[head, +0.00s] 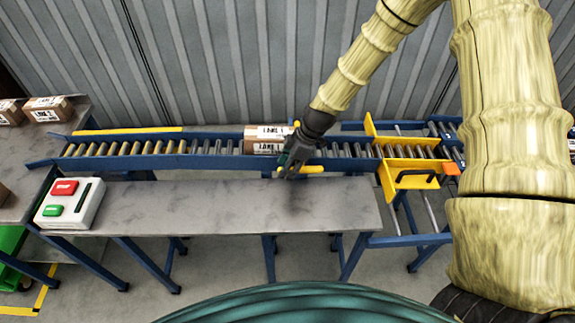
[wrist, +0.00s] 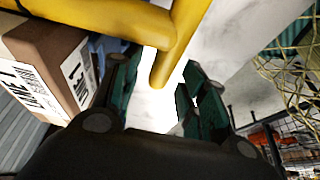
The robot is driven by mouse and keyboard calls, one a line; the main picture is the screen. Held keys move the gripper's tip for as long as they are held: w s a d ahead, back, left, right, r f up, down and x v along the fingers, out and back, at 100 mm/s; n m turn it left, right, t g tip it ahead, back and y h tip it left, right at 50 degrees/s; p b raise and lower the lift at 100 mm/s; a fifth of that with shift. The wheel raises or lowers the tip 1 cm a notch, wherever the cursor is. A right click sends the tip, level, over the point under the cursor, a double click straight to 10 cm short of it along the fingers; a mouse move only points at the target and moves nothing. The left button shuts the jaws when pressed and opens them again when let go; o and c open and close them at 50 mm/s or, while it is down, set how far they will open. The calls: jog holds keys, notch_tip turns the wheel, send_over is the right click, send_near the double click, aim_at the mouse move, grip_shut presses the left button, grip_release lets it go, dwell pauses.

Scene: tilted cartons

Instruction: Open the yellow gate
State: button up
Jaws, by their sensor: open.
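A yellow gate-like frame (head: 410,172) with a black handle and an orange block (head: 450,169) stands across the right part of the roller conveyor. A separate short yellow bar (head: 315,169) sits at the conveyor's front edge, beside my gripper. My gripper (head: 288,168) is open and points down there, well left of the framed gate. In the wrist view the yellow bar (wrist: 167,55) passes over and between the open fingers of my gripper (wrist: 155,95). Whether the fingers touch it, I cannot tell.
A carton (head: 266,139) stands on the rollers just behind my gripper; it shows at left in the wrist view (wrist: 50,65). A grey table (head: 220,207) lies in front, mostly bare, with a red-and-green button box (head: 70,203) at its left end. More cartons (head: 48,108) stand far left.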

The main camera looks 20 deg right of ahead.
grip_shut()
jog(key=shift+r, duration=0.1)
